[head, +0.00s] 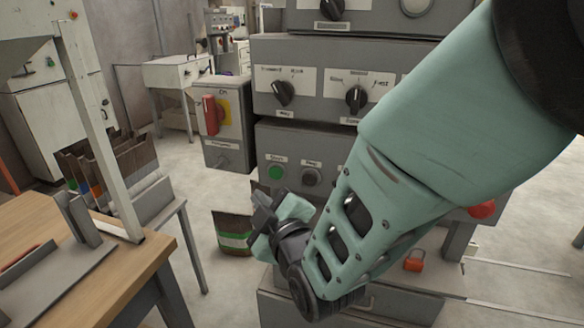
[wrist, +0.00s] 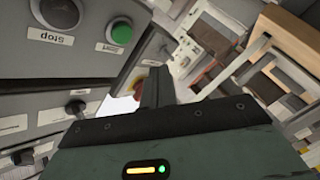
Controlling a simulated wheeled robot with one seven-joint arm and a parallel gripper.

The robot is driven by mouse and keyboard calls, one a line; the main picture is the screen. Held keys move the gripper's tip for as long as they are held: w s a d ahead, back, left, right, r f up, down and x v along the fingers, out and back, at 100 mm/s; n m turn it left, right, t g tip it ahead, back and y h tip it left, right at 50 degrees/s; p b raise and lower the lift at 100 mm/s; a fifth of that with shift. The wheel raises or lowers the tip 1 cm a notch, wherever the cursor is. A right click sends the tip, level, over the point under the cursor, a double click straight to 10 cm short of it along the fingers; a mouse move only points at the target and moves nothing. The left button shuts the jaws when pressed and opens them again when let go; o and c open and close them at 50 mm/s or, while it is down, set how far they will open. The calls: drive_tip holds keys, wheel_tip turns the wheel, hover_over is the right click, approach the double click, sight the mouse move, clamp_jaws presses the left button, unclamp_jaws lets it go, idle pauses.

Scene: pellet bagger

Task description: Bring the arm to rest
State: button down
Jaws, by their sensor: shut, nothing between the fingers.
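My arm reaches down from the upper right across the head view, in front of the grey control cabinet (head: 312,135). My gripper (head: 262,203) is at the lower middle, pointing up and left, with its fingers together and empty. It appears in front of the cabinet's lower panel and above the dark bag with a green band (head: 233,240). In the wrist view my gripper (wrist: 156,80) shows its fingers as one dark upright block. The green button (wrist: 121,33) and the stop button (wrist: 62,13) appear upside down to its left, apart from the fingers.
A wooden table (head: 100,262) fills the lower left, with a pale post on it. Two black knobs (head: 283,92) (head: 355,97) and a red-handled switch (head: 211,114) are on the cabinets. An orange padlock (head: 414,262) sits below my arm. Floor between table and cabinet is mostly clear.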

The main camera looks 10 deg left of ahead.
drive_tip(key=shift+s, duration=0.3)
drive_tip(key=s+d+r+m+g+h+p, duration=0.1)
drive_tip(key=s+d+m+g+h, duration=0.2)
drive_tip(key=s+d, duration=0.3)
drive_tip(key=s+d+r+m+g+h+p, duration=0.1)
drive_tip(key=s+d+m+g+h, duration=0.3)
drive_tip(key=d, duration=1)
drive_tip(key=s+d+r+m+g+h+p, duration=0.1)
drive_tip(key=s+d+m+g+h+p, duration=0.1)
drive_tip(key=s+d+g, duration=0.4)
drive_tip(key=s+d+m+h, duration=0.1)
drive_tip(key=s+d, duration=0.2)
drive_tip(key=d, duration=0.1)
drive_tip(key=shift+s+d+r+h, duration=0.3)
drive_tip(key=shift+d, duration=0.05)
